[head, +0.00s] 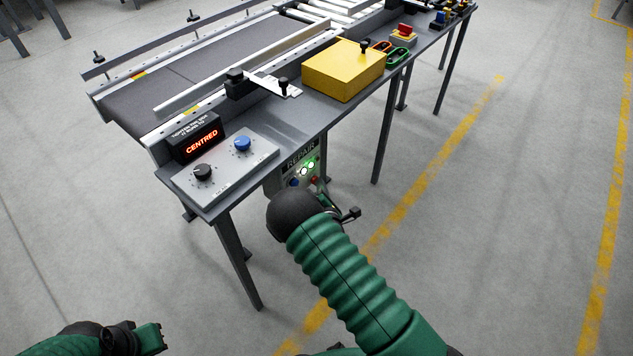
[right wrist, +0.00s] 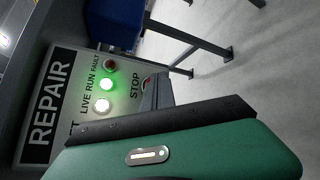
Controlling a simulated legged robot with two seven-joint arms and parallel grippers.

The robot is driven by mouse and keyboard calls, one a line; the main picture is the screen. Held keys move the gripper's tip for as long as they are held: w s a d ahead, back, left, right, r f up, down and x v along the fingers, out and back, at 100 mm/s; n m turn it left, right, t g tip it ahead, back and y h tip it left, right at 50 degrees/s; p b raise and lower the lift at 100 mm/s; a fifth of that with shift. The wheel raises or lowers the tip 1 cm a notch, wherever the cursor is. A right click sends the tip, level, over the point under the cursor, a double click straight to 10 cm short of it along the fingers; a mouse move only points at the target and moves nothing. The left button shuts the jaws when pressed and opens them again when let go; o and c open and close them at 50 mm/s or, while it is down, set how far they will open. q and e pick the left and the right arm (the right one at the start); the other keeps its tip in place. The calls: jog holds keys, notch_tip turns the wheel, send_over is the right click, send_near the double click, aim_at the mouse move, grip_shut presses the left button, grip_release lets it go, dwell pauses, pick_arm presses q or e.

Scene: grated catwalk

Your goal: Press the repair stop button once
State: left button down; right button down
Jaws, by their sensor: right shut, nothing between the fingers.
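The REPAIR panel (head: 299,166) hangs under the front edge of the bench. In the right wrist view the panel (right wrist: 47,110) is turned sideways. The stop button (right wrist: 147,83) is red, beside the word STOP, and mostly hidden behind my right gripper's fingers (right wrist: 156,92).
The green RUN lamp (right wrist: 107,85) and white LIVE lamp (right wrist: 102,106) are lit; the red FAULT lamp (right wrist: 110,64) looks dark. Above are a knob box (head: 215,180), a CENTRED display (head: 200,143) and a yellow box (head: 343,70). Bench legs stand nearby.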

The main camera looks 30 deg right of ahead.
jog(key=shift+w+a, duration=0.2)
jog(key=shift+w, duration=0.25)
dwell(0.3)
jog(key=shift+s, duration=0.1)
jog(key=shift+s+d+p, duration=0.15)
jog(key=shift+s+d, duration=0.1)
jog(key=shift+s, duration=0.3)
jog(key=shift+s+d+p, duration=0.15)
jog(key=shift+s+d, duration=0.05)
jog(key=shift+s, duration=0.3)
jog(key=s, duration=0.1)
jog(key=s+d+p, duration=0.1)
jog(key=s, duration=0.1)
jog(key=s+d, duration=0.1)
jog(key=shift+s, duration=0.35)
dwell(0.4)
